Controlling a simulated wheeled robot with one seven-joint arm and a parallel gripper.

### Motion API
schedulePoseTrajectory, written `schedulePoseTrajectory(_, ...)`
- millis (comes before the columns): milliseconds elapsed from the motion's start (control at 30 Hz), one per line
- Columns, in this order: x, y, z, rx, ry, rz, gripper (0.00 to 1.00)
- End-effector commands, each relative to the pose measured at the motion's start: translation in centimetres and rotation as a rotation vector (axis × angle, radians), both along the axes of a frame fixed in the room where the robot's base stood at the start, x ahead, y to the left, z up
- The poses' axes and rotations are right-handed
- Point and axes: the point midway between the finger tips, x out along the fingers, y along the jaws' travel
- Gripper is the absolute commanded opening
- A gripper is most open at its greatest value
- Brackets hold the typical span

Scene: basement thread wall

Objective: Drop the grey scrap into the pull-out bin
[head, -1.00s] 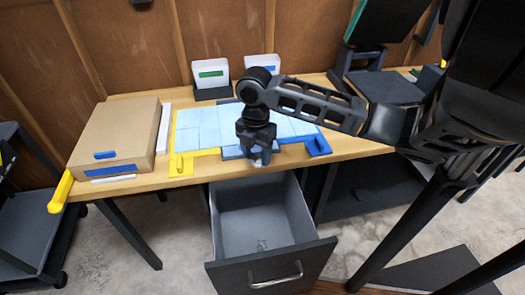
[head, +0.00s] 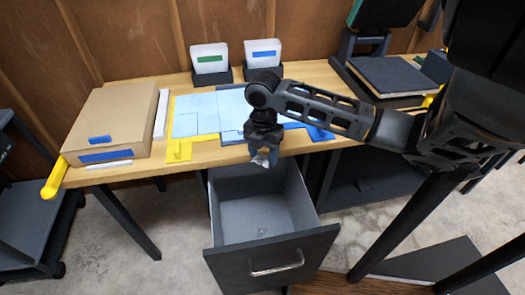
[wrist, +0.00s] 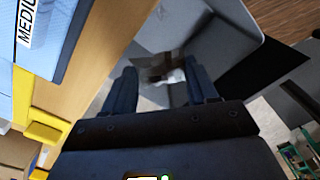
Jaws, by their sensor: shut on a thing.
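The pull-out bin (head: 235,205) is a grey drawer with a dark front, pulled open below the table's front edge. My gripper (head: 263,158) points down at the table's front edge, over the rear part of the bin's opening in the head view. It is shut on the grey scrap (wrist: 165,72), a small crumpled grey-white piece between the two fingers in the wrist view. The fingers hide part of the scrap in the head view. The bin wall also shows beyond the fingers in the wrist view (wrist: 225,30). A small pale mark or piece lies on the bin floor.
The wooden table (head: 215,152) carries pale blue sheets (head: 195,115) with yellow and blue edging pieces. A cardboard box (head: 115,115) lies at left. Two card holders (head: 210,60) stand at the back. A dark table leg (head: 405,225) stands right of the bin.

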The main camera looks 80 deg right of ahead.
Motion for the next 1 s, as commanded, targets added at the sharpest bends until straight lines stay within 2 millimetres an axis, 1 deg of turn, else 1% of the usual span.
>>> schedulePoseTrajectory(167,0.0,0.0,0.0,0.0,0.0,0.0,0.3)
schedulePoseTrajectory(200,0.0,0.0,0.0,0.0,0.0,0.0,0.6)
schedulePoseTrajectory(500,0.0,0.0,0.1,0.0,0.0,0.0,0.87)
schedulePoseTrajectory(767,0.0,0.0,0.2,0.0,0.0,0.0,0.87)
schedulePoseTrajectory(867,0.1,0.0,1.0,0.0,-0.001,0.002,0.87)
schedulePoseTrajectory(1000,0.1,0.0,3.1,-0.003,-0.001,0.003,0.87)
